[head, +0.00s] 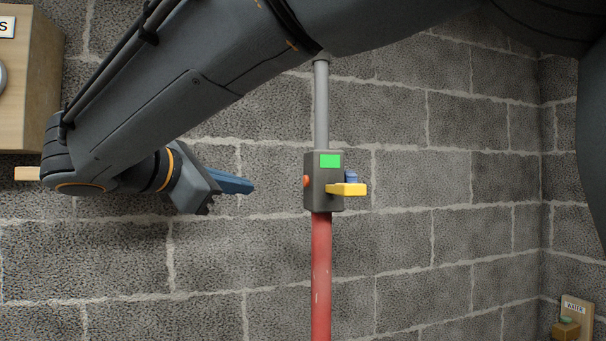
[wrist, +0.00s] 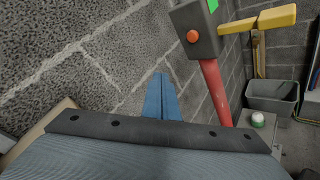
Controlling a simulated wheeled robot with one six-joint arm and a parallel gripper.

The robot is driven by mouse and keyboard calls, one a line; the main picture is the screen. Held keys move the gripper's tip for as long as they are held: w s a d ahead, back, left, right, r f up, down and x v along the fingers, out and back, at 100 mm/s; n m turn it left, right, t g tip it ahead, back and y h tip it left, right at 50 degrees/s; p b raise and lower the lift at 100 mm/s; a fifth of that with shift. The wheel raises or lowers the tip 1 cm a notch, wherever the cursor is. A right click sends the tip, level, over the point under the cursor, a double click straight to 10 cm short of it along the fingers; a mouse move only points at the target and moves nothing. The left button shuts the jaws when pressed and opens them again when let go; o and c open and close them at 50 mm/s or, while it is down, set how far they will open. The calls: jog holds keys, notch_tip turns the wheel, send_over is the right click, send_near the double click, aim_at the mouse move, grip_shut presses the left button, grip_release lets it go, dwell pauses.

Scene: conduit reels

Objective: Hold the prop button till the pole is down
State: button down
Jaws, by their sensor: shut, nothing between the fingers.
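The prop stands upright in the head view, with a grey upper pole (head: 321,105) sliding into a red lower tube (head: 321,275). A dark lock box (head: 315,199) sits at the joint, with a green patch (head: 330,161) on its face. An orange-red button (head: 306,181) is on the box's left side; it also shows in the wrist view (wrist: 193,36). A yellow lever (head: 348,189) sticks out to the right. My gripper (head: 252,187) is shut and empty, its blue fingers pointing at the box from the left, with a gap to the button. The pole's top is hidden behind my arm.
A block wall stands behind the prop. A wooden box (head: 45,70) is at the upper left, and a WATER sign (head: 575,307) is at the lower right. In the wrist view, a grey bin (wrist: 272,98) and a white-green round thing (wrist: 257,118) lie beyond the prop.

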aim_at(306, 181)
jog(key=shift+s+a+r, duration=0.1)
jog(key=shift+a+r, duration=0.25)
jog(key=shift+r, duration=0.2)
jog(key=w+d+b, duration=0.2)
jog(key=d+b, duration=0.1)
jog(key=d, duration=0.5)
jog(key=shift+d, duration=0.3)
jog(key=shift+w+d, duration=0.1)
dwell(1.7)
jog(key=shift+w+d, duration=0.1)
jog(key=shift+d, duration=0.2)
